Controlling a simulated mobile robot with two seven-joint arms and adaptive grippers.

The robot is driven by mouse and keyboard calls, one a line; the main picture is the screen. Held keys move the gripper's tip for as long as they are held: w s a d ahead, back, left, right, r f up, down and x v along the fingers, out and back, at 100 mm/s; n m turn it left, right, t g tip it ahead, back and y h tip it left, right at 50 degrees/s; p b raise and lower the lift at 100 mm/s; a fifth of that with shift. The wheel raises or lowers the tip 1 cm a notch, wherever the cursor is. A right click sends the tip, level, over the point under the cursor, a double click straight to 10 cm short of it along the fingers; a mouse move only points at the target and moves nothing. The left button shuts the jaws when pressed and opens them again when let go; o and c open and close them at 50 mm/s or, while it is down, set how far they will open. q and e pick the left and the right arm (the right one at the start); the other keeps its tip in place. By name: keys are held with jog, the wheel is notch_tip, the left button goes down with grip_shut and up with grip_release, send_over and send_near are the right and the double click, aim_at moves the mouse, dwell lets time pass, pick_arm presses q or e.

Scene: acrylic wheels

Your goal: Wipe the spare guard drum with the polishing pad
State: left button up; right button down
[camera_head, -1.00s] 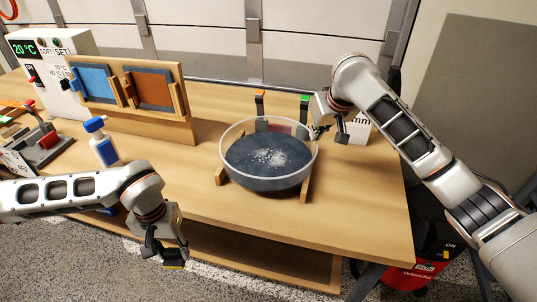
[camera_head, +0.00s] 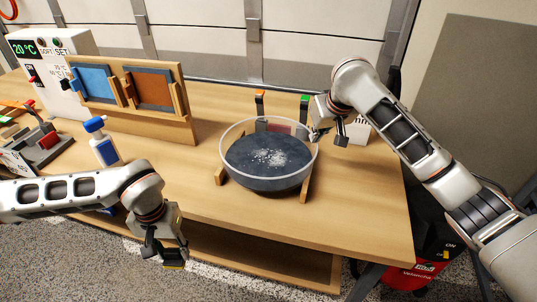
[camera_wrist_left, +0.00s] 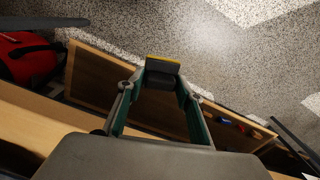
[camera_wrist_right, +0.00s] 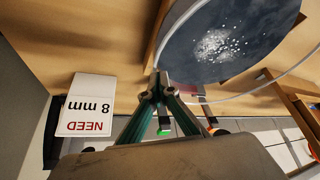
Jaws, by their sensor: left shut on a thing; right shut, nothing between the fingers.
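The guard drum (camera_head: 262,178) is a clear round ring with a dark disc and a patch of white specks in its middle. It rests on a wooden cradle (camera_head: 219,177) on the bench. My left gripper (camera_head: 165,250) is shut on the polishing pad (camera_head: 174,266), a dark block with a yellow layer, held out past the bench's front edge. The pad also shows in the left wrist view (camera_wrist_left: 163,66). My right gripper (camera_head: 318,134) is shut and empty at the drum's right rim. In the right wrist view its fingertips (camera_wrist_right: 158,80) are by the rim; contact is unclear.
A spray bottle (camera_head: 104,147) stands left of the drum. A wooden rack (camera_head: 170,118) holds blue and brown pads. A "NEED 8 mm" card (camera_wrist_right: 86,105) stands behind my right gripper. Orange- (camera_head: 260,95) and green-topped (camera_head: 304,102) posts stand behind the drum. The bench's right front is clear.

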jog(key=shift+f, duration=0.2)
jog(key=shift+r, duration=0.1)
jog(key=shift+r, duration=2.9)
jog(key=shift+r, duration=0.1)
